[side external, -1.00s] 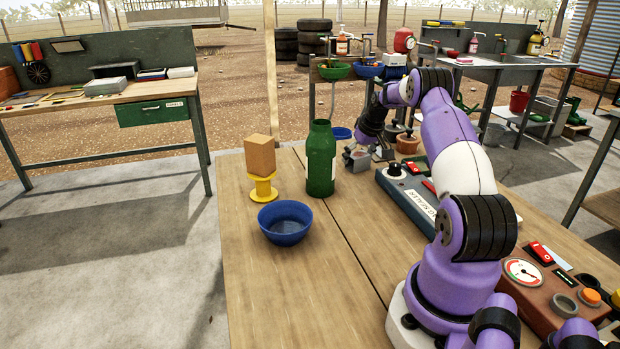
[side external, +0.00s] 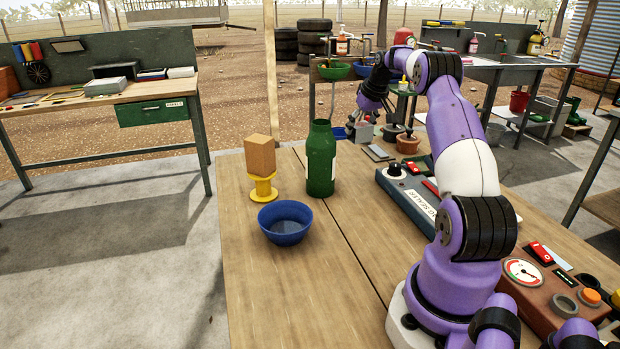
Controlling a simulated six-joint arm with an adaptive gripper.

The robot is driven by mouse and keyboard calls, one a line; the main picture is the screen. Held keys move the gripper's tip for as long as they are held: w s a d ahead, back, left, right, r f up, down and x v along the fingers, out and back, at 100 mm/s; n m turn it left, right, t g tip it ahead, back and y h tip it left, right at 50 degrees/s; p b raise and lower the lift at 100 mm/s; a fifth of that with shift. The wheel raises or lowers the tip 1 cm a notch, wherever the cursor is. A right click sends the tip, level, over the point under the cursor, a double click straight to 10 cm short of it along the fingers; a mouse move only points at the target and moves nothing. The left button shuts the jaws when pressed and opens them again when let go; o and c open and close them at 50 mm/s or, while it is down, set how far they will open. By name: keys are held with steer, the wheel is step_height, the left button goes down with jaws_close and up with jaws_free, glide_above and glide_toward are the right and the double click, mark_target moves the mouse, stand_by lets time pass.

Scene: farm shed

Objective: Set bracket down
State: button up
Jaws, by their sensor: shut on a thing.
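My gripper (side external: 365,117) is raised above the far edge of the wooden table, fingers pointing down. It is shut on a small grey blocky piece, which I take to be the bracket (side external: 364,132). The bracket hangs just under the fingers, apparently clear of the table top. Its exact shape is too small to tell, and the fingers partly hide its top.
A flat grey plate (side external: 378,152) lies on the table (side external: 300,290) below. Close by are a green bottle (side external: 321,160), a terracotta pot (side external: 408,144) and a sealer box (side external: 407,200). A blue bowl (side external: 285,223) and a tan block (side external: 260,155) on a yellow spool (side external: 263,187) stand left.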

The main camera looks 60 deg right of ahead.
steer(key=shift+s+a+r, duration=0.1)
steer(key=shift+a+r, duration=0.15)
steer(key=shift+r, duration=0.05)
steer(key=s+a+f+n, duration=0.1)
steer(key=s+a, duration=0.2)
steer(key=a, duration=0.4)
steer(key=s+a+f, duration=0.1)
steer(key=s+a, duration=0.1)
steer(key=a, duration=0.6)
steer(key=w+a+r+n+y, duration=0.1)
steer(key=w+a+n+y, duration=0.15)
steer(key=a+n, duration=0.65)
steer(key=w+a+r+n+y, duration=0.15)
steer(key=a+n+y, duration=0.25)
steer(key=a+n, duration=0.5)
steer(key=s+a+r+n+g, duration=0.1)
steer(key=s+a+n+g, duration=0.5)
steer(key=a, duration=0.5)
steer(key=s+a+n+g, duration=0.1)
steer(key=s+a+n, duration=0.3)
steer(key=a+n, duration=0.5)
steer(key=shift+h, duration=0.35)
steer(key=w+d+f, duration=0.6)
steer(key=shift+w+d+f, duration=0.25)
steer(key=shift+w+d, duration=0.15)
steer(key=shift+w+d+f, duration=0.1)
steer(key=shift+d+f, duration=0.05)
steer(key=shift+f, duration=1.95)
steer(key=shift+f, duration=0.1)
